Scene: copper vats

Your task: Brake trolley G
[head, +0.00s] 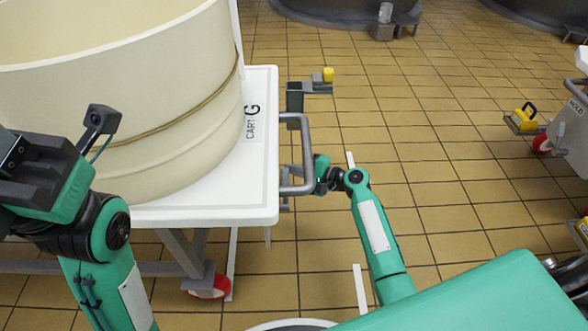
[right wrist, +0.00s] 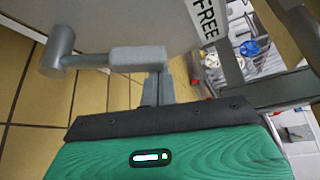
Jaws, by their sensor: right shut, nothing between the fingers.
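Trolley G (head: 262,190) stands at the left of the head view. It has a white top marked "CART G", a grey tube handle (head: 300,150) and a red wheel (head: 208,288). My right gripper (head: 320,170) is low beside the handle, partly behind it, its fingertips hidden there. In the right wrist view its fingers (right wrist: 158,88) are shut and empty, close against a grey lever (right wrist: 138,58) with a cylindrical end. I cannot tell whether they touch. A label "FREE" (right wrist: 206,28) is beside the lever. My left gripper (head: 18,158) is at the left edge, fingers not visible.
A big cream tub (head: 120,90) stands on the trolley. A grey bracket with a yellow knob (head: 328,75) projects from its right side. The tiled floor between is clear.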

